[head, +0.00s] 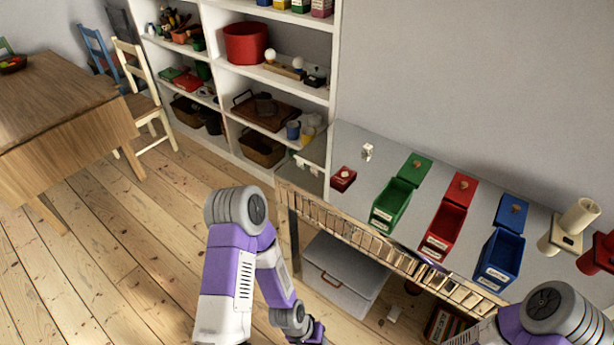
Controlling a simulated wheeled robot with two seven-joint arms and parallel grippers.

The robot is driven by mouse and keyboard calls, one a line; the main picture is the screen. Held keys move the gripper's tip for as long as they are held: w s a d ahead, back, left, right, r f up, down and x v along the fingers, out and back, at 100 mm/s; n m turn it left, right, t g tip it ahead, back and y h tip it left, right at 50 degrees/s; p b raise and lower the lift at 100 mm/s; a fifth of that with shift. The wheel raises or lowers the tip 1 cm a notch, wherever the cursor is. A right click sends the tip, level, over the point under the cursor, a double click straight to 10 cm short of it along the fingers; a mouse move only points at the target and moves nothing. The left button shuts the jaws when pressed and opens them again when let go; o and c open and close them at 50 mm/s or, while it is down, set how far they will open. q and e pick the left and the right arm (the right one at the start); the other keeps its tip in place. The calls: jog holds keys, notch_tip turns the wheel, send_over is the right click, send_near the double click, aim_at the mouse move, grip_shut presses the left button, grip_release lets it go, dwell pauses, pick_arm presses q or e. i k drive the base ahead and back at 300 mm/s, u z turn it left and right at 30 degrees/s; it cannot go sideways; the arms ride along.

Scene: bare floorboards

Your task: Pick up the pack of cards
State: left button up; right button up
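A small red box with a white label (343,179) lies flat at the left end of the grey counter (370,185); it may be the pack of cards, but I cannot read it. My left arm reaches down at the lower middle, and part of its gripper (316,333) shows at the bottom edge, below and in front of the counter, well apart from the red box. Its fingers are too cut off to tell open from shut. My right arm shows at the lower right; its gripper is out of view.
Green (391,204), red (440,230) and blue (500,258) open boxes stand along the counter, their lids behind them. A white switch-like item (367,151) is behind the red box. A loaded shelf (330,60) stands left; a wooden table (60,100) is far left. Floorboards between are clear.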

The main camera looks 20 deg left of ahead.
aim_at(343, 178)
jog(key=u, duration=1.95)
jog(key=i, duration=3.05)
jog(key=z, duration=3.6)
